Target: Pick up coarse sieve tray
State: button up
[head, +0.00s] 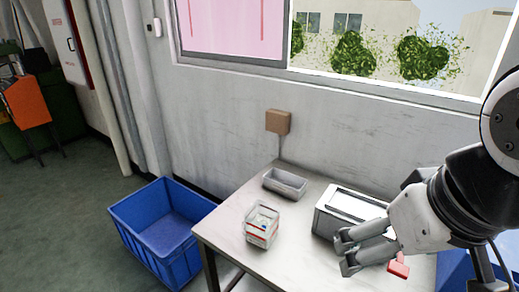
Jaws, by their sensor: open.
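I cannot tell for sure which thing is the coarse sieve tray. A shallow grey rectangular tray (285,186) lies at the back left of the table, apart from my gripper. Its inside is too small to show any mesh. My gripper (342,252) is open, with its two fingers pointing left. It appears in front of a grey box with a pale top panel (356,205) and hides part of it. Nothing shows between the fingers.
A white and red open container (262,226) stands on the table (222,232), left of my gripper. A small red thing (399,268) shows beside my gripper. A blue crate (178,262) stands on the floor left of the table. A wall with a window runs behind.

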aim_at(293, 187)
jog(key=i+j+z, duration=0.15)
jog(key=j, duration=0.2)
jog(key=i+j+z, duration=0.15)
jog(key=j, duration=0.25)
jog(key=i+j+z, duration=0.15)
jog(key=j, duration=0.25)
jog(key=i+j+z, duration=0.2)
jog(key=j, duration=0.2)
jog(key=i+j+z, duration=0.15)
jog(key=j, duration=0.3)
jog(key=j+z, duration=0.15)
jog(key=j, duration=0.25)
jog(key=i, duration=0.05)
